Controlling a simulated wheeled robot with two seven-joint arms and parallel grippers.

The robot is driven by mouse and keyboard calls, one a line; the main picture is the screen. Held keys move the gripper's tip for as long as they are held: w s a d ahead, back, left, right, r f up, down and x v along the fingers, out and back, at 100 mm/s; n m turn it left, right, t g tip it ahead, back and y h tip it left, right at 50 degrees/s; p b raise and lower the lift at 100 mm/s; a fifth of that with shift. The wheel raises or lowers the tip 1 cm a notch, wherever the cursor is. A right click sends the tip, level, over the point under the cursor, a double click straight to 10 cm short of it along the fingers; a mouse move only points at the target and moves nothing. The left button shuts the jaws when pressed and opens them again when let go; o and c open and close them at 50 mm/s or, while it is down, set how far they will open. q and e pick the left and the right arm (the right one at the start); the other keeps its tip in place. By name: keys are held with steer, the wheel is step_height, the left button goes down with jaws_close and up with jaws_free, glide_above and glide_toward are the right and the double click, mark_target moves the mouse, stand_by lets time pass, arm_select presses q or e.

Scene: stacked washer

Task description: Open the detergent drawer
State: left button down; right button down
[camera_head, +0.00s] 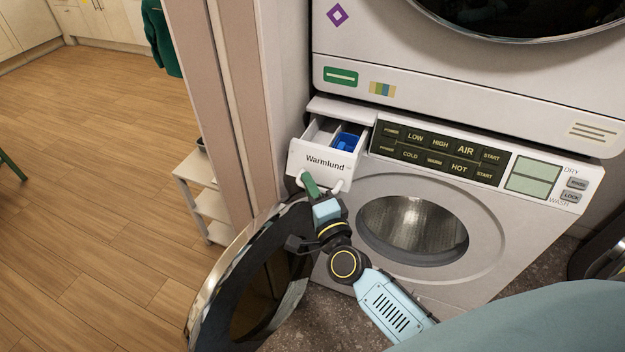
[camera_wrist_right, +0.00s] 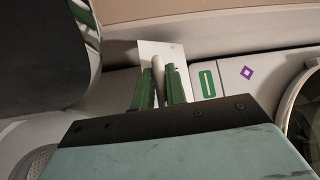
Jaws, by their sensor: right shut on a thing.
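The white detergent drawer (camera_head: 318,163), labelled Warmlund, is at the upper left of the lower washer. It is pulled out, and its compartments and a blue insert (camera_head: 347,140) show from above. A pale handle (camera_head: 339,186) is on the drawer's front. My right gripper (camera_head: 309,184) reaches up to the drawer front and is shut on the handle. In the right wrist view its two green fingers (camera_wrist_right: 160,88) sit either side of the pale handle bar (camera_wrist_right: 158,66). My left gripper is not in view.
The washer's round door (camera_head: 242,280) hangs open at lower left, close beside my right arm. The control panel (camera_head: 440,151) is right of the drawer. A dryer (camera_head: 450,75) is stacked above. A wall edge and white shelf (camera_head: 203,190) stand left.

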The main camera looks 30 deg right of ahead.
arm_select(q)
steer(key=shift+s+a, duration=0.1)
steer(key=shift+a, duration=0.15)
arm_select(e)
steer(key=c, duration=1.7)
jaws_free()
steer(key=shift+r, duration=0.15)
steer(key=shift+c, duration=0.2)
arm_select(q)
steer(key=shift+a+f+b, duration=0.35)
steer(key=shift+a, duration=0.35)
arm_select(e)
steer(key=s+f, duration=0.1)
steer(key=s, duration=1.2)
steer(key=shift+a+f, duration=0.35)
steer(key=shift+a, duration=0.1)
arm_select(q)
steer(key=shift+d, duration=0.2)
